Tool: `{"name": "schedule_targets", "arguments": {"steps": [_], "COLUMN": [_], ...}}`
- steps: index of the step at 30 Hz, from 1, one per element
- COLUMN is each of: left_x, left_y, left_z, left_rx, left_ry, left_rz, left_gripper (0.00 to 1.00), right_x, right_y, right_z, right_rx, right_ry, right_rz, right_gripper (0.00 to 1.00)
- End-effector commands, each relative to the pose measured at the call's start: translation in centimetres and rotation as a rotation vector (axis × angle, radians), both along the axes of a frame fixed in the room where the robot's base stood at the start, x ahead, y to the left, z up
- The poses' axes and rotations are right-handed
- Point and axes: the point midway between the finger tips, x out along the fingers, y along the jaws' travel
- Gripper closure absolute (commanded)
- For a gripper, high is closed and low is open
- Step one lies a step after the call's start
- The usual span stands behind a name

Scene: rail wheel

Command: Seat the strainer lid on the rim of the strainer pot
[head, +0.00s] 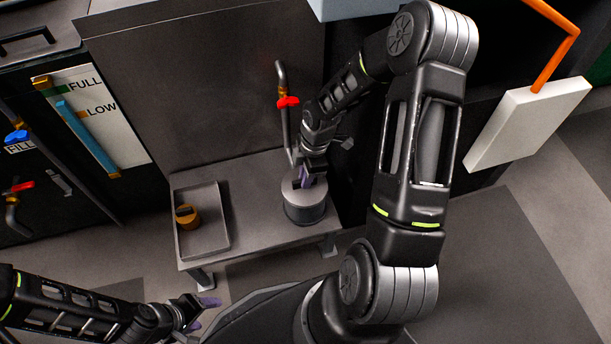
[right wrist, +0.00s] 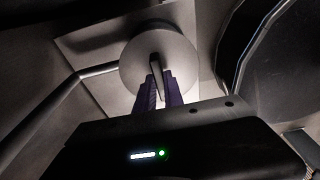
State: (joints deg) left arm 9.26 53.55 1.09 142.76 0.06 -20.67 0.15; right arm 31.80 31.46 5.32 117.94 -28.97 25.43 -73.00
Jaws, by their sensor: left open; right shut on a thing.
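The strainer pot (head: 306,213) is a dark round pot on the low grey bench at its right end. The strainer lid (head: 292,192) is a light grey disc at the top of the pot; whether it rests fully on the rim I cannot tell. My right gripper (head: 307,178) is over the lid, shut on its upright handle. In the right wrist view the purple fingers (right wrist: 158,92) grip the handle of the round lid (right wrist: 181,62). My left gripper (head: 207,312) is open and empty at the lower left, in front of the bench.
A shallow grey tray (head: 222,220) with a small brass-coloured piece (head: 187,216) stands on the bench's left part. A pipe with a red-handled valve (head: 287,102) rises behind the pot. A tall grey panel (head: 200,80) backs the bench (head: 250,178).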

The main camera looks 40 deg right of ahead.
Motion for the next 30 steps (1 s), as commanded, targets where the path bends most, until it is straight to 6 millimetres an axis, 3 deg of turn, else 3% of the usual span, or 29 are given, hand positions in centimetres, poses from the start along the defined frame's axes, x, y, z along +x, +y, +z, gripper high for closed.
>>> {"name": "schedule_targets", "arguments": {"steps": [30], "left_x": [0.0], "left_y": [0.0], "left_z": [-0.9], "left_rx": [0.000], "left_ry": [0.000], "left_rz": [0.000], "left_gripper": [0.38], "right_x": [0.0], "right_y": [0.0], "right_z": [-1.4], "right_rx": [0.000], "right_ry": [-0.001], "right_rz": [0.000], "right_gripper": [1.00]}}
